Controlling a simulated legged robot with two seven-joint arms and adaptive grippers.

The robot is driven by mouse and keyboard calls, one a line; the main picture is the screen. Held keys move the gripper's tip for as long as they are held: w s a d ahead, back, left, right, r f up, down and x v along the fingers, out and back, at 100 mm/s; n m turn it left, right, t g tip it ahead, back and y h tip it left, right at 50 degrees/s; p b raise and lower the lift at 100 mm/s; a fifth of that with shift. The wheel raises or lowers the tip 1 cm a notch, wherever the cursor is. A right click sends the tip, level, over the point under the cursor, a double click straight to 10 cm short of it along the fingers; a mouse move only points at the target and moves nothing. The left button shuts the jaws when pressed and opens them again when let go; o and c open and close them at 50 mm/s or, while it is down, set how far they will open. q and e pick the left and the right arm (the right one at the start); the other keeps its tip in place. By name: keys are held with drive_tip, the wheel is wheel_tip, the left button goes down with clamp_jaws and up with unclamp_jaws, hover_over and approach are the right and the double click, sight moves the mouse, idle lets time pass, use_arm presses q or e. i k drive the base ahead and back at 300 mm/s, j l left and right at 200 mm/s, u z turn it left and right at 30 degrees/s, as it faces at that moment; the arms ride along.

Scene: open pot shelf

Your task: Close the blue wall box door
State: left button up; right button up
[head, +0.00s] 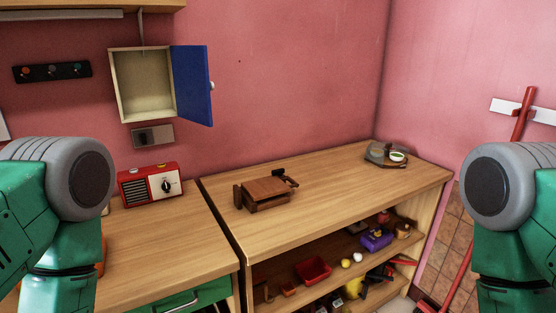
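The wall box (144,84) hangs on the pink wall at the upper left, cream-coloured inside and empty as far as I can see. Its blue door (193,85) is hinged on the box's right side and stands wide open, swung out into the room. A small pale knob (211,86) sits at the door's free edge. My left arm shows at the lower left and my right arm at the right edge. Both grippers are out of the picture, and neither arm touches the box or door.
A red radio (149,185) stands on the left counter, below a wall switch plate (153,136). A wooden shelf unit (330,178) carries a brown wooden item (266,192) and a tray with a bowl (387,155). A hook rack (52,72) is left of the box.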

sight(192, 86)
drive_tip(key=l+u, duration=0.15)
drive_tip(key=u, duration=0.75)
drive_tip(key=l+u, duration=0.3)
drive_tip(key=l, duration=0.3)
drive_tip(key=l+u, duration=0.25)
drive_tip(key=l, duration=0.35)
drive_tip(key=k+l+u, duration=0.1)
drive_tip(key=l+u, duration=0.2)
drive_tip(key=l, duration=0.25)
drive_tip(key=k+l+u, duration=0.1)
drive_tip(key=l+u, duration=0.2)
drive_tip(key=l, duration=0.3)
drive_tip(key=k+l, duration=0.1)
drive_tip(key=l, duration=0.25)
drive_tip(key=k+l, duration=0.1)
drive_tip(key=l, duration=0.2)
drive_tip(key=k+l+u, duration=0.1)
drive_tip(key=l, duration=0.25)
drive_tip(key=i+j+u, duration=0.25)
drive_tip(key=u, duration=0.3)
